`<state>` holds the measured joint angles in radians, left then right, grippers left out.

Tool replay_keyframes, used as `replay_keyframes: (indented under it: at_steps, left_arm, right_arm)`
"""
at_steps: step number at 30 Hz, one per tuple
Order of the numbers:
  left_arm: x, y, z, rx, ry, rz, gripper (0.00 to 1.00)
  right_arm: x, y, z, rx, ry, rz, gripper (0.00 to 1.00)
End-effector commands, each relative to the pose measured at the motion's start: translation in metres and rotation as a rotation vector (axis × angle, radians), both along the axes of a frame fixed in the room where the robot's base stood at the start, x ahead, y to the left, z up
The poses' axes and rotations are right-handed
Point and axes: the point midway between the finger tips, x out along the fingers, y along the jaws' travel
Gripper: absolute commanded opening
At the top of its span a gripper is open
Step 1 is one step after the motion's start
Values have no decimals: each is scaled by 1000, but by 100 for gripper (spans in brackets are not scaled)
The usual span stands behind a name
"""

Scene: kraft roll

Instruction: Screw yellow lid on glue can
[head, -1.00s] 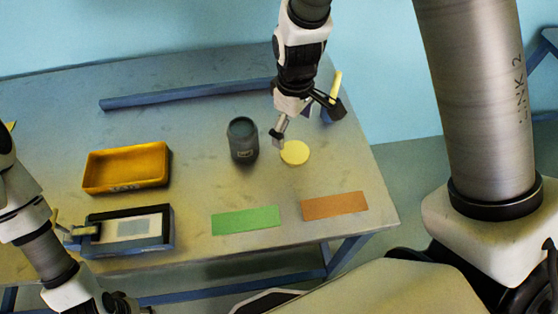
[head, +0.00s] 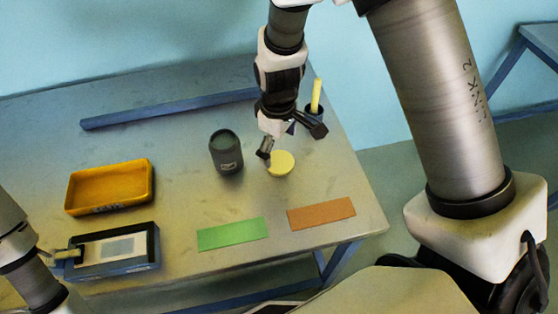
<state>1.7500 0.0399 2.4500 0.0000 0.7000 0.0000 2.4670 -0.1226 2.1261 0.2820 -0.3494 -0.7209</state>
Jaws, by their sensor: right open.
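The yellow lid (head: 282,165) lies flat on the table, a round pale disc. The dark grey glue can (head: 226,155) stands upright to its left, and its top looks dark. My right gripper (head: 290,146) points down with its fingers spread at the lid's back edge. One finger is close to the lid's left side; I cannot tell if it touches. Nothing is between the fingers. My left gripper (head: 65,254) is at the left edge of the dark-framed box; its finger gap is not clear.
A yellow-orange tray (head: 110,208) and a dark-framed box (head: 150,262) with a pale panel are at left. A green mat (head: 232,234) and an orange mat (head: 321,213) lie in front. A yellow stick (head: 316,92) stands in a blue cup behind my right gripper. A blue bar (head: 165,109) lies at the back.

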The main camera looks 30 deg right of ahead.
Motion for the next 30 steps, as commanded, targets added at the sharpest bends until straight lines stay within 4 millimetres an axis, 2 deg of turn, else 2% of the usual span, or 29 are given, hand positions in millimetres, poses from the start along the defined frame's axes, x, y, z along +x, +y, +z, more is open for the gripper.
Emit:
replay_keyframes:
  at_steps: [9, 20, 24, 26, 30]
  left_arm:
    - [0, 0, 3, 0, 0, 0, 40]
    - [0, 0, 3, 0, 0, 0, 40]
    - [0, 0, 3, 0, 0, 0, 40]
    - [0, 0, 2, 0, 0, 0, 40]
    - [0, 0, 2, 0, 0, 0, 40]
  right_arm:
    - [0, -2, -47, 0, 2, -1, 100]
    - [0, -2, -50, 0, 0, 0, 100]
    - [0, -2, -50, 0, 0, 0, 63]
    - [0, -2, -50, 0, 0, 0, 58]
    - [0, -2, -50, 0, 1, 0, 57]
